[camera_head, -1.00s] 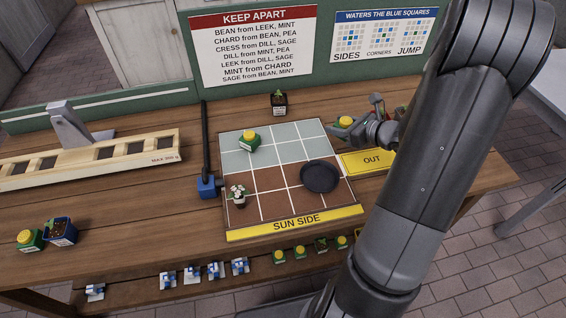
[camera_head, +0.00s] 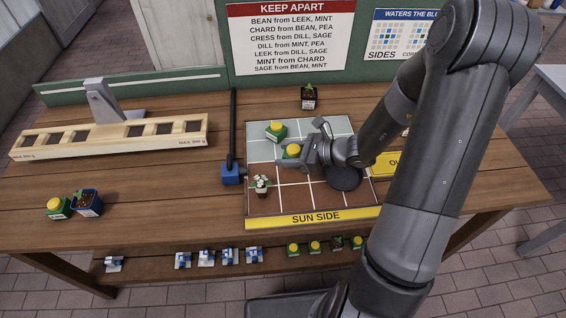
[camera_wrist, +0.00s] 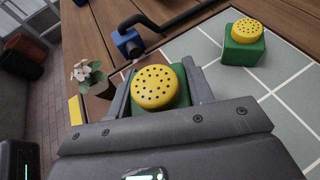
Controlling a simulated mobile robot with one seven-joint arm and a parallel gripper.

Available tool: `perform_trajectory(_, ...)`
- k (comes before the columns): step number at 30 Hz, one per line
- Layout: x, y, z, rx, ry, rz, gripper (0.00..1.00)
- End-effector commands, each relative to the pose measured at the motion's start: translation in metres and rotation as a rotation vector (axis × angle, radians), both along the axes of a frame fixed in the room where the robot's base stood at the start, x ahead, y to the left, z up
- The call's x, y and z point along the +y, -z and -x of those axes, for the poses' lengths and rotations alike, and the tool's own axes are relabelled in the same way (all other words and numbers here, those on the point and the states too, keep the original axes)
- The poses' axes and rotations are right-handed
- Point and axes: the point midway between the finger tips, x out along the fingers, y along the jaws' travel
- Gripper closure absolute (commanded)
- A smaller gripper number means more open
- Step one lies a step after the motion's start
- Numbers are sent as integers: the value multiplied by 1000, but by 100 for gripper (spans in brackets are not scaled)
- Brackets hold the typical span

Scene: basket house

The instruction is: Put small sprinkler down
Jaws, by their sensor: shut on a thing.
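My gripper (camera_head: 303,152) is shut on a small sprinkler (camera_head: 292,149), a green block with a dotted yellow cap. The sprinkler also shows between the fingers in the wrist view (camera_wrist: 157,90). It is over the left part of the gridded board (camera_head: 262,151); I cannot tell whether it touches the surface. A second sprinkler (camera_head: 276,132) stands on the grey-green squares just behind it, also in the wrist view (camera_wrist: 243,45). A white-flowered pot (camera_head: 261,186) stands on the brown squares in front. My arm hides the board's right part.
A blue block with a black post (camera_head: 232,174) stands at the board's left edge. A dark potted seedling (camera_head: 308,98) stands behind the board. Another sprinkler (camera_head: 58,208) and blue pot (camera_head: 88,204) stand far left.

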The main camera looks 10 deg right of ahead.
Motion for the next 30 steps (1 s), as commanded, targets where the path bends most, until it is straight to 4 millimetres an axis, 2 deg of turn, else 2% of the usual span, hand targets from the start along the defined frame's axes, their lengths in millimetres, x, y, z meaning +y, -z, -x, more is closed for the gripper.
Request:
perform_trajectory(1, 7, 5, -3, 1, -2, 0, 79)
perform_trajectory(5, 15, 10, -6, 0, 1, 0, 79)
perform_trajectory(16, 16, 46, -6, 1, 3, 0, 79)
perform_trajectory(30, 16, 54, -7, -1, 2, 0, 79)
